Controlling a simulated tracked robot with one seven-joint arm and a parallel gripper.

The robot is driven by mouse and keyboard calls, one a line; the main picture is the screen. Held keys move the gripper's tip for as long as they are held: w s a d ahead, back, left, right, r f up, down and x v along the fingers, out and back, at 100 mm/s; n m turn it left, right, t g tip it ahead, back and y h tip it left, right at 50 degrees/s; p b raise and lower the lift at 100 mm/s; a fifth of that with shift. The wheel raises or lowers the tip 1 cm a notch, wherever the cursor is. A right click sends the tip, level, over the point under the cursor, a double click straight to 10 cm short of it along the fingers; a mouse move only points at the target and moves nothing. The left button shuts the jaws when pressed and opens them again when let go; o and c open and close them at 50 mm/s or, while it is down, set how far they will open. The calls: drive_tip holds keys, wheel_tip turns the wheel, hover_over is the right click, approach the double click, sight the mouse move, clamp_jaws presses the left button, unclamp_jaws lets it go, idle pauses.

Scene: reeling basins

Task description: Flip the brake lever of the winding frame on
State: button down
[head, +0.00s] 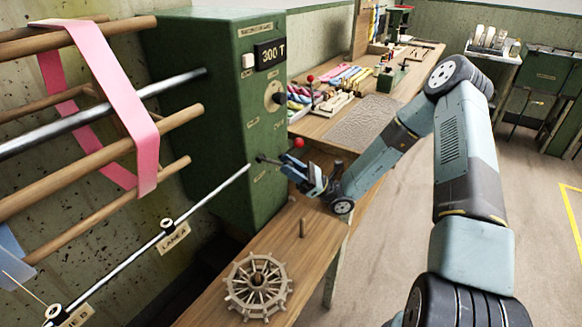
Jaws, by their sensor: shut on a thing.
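The winding frame's green housing (215,75) stands at the upper left, with a "300 T" display on its face. The brake lever, with a red ball knob (299,142), sticks out low on the right side of that face. My gripper (287,165) is at the lever, just below the knob, and is shut on it. The fingertips are small in this view and partly cover the lever, so its exact angle is hard to tell.
Wooden rods (90,160) with a pink band (115,85) extend left from the housing. Another bench behind holds coloured skeins (345,76). Open floor lies at right.

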drive_tip(key=c, duration=0.8)
unclamp_jaws()
drive_tip(key=shift+s+a, duration=0.1)
drive_tip(key=shift+a, duration=0.1)
drive_tip(key=shift+d+f, duration=0.35)
drive_tip(key=shift+d, duration=0.1)
drive_tip(key=v, duration=1.2)
drive_tip(key=shift+d+f, duration=0.3)
drive_tip(key=shift+r, duration=0.1)
